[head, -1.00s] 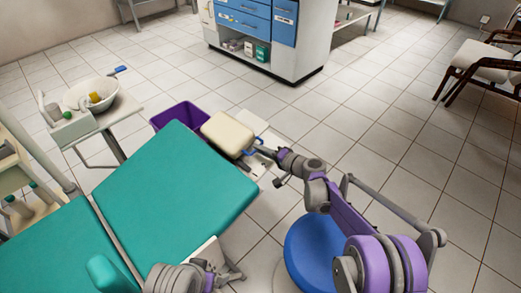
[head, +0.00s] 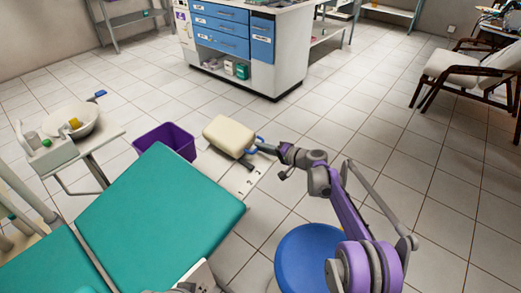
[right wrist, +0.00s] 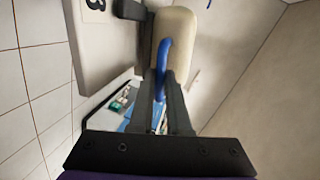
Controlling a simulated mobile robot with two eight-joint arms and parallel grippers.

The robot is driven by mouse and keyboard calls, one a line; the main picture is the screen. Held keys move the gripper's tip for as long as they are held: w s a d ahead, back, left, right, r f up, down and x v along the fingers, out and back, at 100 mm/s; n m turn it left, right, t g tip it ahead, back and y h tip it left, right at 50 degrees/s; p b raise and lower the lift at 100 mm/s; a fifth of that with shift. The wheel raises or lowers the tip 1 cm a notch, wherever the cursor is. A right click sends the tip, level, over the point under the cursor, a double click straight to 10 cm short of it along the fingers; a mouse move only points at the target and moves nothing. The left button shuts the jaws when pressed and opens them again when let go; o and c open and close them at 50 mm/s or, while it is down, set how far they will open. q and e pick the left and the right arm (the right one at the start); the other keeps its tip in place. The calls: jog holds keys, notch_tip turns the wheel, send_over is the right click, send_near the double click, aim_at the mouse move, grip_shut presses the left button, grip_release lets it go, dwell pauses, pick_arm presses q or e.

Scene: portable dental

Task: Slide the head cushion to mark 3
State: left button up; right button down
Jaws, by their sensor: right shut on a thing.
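The cream head cushion (head: 229,135) stands clear of the top end of the teal chair backrest (head: 160,215). A blue handle (head: 256,147) sticks out at its right side. My right gripper (head: 258,149) is shut on this handle; the right wrist view shows its fingers on both sides of the handle (right wrist: 165,62). A pale plate with number marks (head: 246,178) runs from the backrest towards the cushion. A 3 shows on the plate (right wrist: 92,40) in the right wrist view. Only a little of my left arm shows at the bottom edge, its fingers unclear.
A purple bin (head: 168,139) stands on the floor left of the cushion. A blue stool (head: 308,258) is below my right arm. A basin (head: 72,120) is at the left, and a blue-drawered cabinet (head: 245,45) stands behind. Floor beyond the cushion is clear.

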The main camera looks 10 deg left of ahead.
jog(key=c, duration=0.9)
grip_release()
jog(key=shift+w+d, duration=0.15)
jog(key=shift+r, duration=0.1)
jog(key=p+v, duration=0.1)
jog(key=v, duration=0.9)
jog(key=shift+s+d+p, duration=0.25)
jog(key=shift+d+p, duration=0.1)
jog(key=shift+p, duration=0.05)
